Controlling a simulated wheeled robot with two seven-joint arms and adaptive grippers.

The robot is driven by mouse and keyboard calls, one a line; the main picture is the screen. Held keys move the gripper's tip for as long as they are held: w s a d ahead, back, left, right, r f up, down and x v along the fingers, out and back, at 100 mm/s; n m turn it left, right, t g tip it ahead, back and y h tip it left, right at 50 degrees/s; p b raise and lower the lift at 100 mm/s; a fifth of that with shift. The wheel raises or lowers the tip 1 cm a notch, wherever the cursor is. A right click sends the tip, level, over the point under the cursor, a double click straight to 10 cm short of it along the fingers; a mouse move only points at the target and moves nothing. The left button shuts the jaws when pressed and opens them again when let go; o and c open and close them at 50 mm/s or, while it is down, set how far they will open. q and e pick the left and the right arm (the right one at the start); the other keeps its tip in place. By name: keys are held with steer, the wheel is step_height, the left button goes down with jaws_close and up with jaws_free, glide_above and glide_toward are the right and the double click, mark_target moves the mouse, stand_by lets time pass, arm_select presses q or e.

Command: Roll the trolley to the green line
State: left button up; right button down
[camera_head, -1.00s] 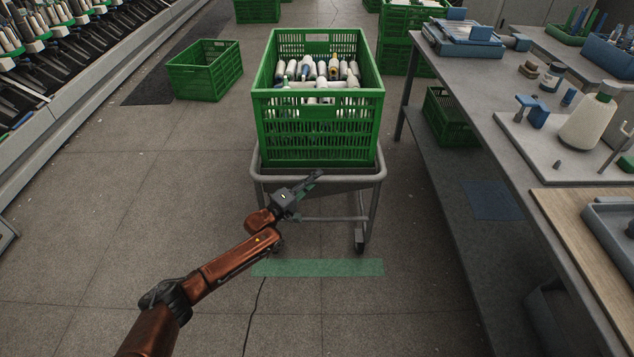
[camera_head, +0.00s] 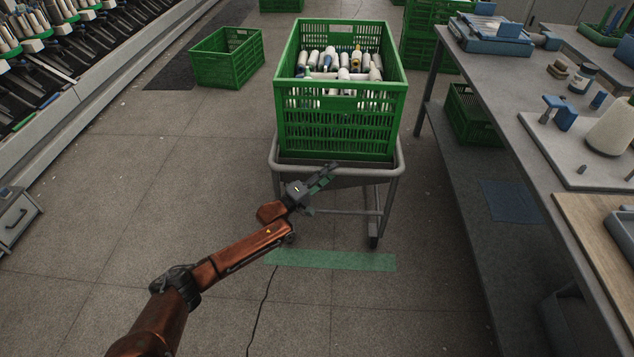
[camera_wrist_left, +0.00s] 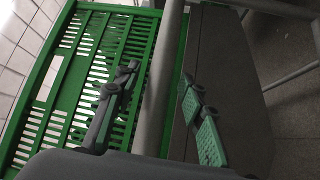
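The grey-framed trolley (camera_head: 384,205) carries a green crate (camera_head: 338,128) filled with white yarn cones (camera_head: 345,62). The green line (camera_head: 330,260) is a strip on the floor, just on the near side of the trolley's visible front wheel. My left gripper (camera_head: 326,176) is at the trolley's near rail. In the left wrist view, its two fingers (camera_wrist_left: 160,112) stand apart on either side of a grey bar (camera_wrist_left: 163,80), with gaps visible beside it. The crate's slatted side (camera_wrist_left: 100,60) fills the left of that view. My right gripper is not in view.
A grey workbench (camera_head: 500,110) with a lower shelf runs along the right, close to the trolley. Another green crate (camera_head: 228,58) stands on the floor at back left. A machine row lines the far left.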

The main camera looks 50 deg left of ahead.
arm_select(q)
steer(key=s+f, duration=0.1)
steer(key=s, duration=0.9)
steer(key=shift+s+f, duration=0.25)
steer(key=shift+s, duration=0.05)
steer(key=shift+a, duration=0.1)
